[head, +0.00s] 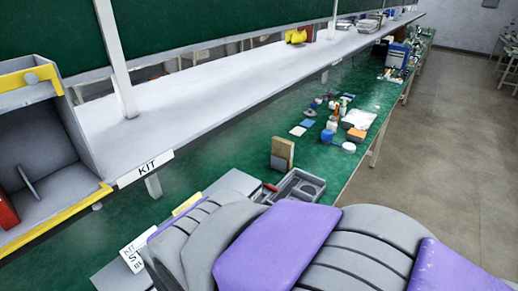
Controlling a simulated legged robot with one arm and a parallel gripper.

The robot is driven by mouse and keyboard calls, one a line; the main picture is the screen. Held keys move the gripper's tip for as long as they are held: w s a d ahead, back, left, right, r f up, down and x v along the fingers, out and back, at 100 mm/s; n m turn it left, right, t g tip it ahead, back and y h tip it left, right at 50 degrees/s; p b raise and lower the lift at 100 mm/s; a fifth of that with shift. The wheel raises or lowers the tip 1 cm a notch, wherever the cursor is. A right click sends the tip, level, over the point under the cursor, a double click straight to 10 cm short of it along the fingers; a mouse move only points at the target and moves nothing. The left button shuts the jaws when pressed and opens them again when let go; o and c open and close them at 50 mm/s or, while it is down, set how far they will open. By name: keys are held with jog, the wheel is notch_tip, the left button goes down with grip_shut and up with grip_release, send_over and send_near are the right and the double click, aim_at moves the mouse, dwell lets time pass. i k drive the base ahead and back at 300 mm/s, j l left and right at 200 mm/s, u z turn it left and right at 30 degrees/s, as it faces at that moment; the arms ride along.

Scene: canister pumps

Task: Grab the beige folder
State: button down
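A beige, flat, upright object (283,149) with a darker lower front face stands on the green bench top, just behind a grey tray. It is the only beige folder-like thing I can make out, but at this size I cannot tell for sure that it is a folder. It stands apart from the other items, and its lower part borders the tray. My grey and purple body parts fill the bottom of the head view and cover part of the bench in front of it. My gripper does not show.
A grey compartment tray (297,188) sits before the beige object. A grey bin (45,135) is at left. Small items lie farther back. Floor (440,150) at right is clear.

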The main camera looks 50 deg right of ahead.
aim_at(283, 148)
jog(key=z, duration=1.8)
jog(key=i+l, duration=0.1)
jog(key=l, duration=0.4)
jog(key=i+l, duration=0.15)
jog(key=l, duration=0.35)
jog(key=i+l+u, duration=0.1)
jog(key=l, duration=0.4)
jog(key=i, duration=1.05)
jog(key=j+u, duration=0.05)
jog(key=j, duration=0.05)
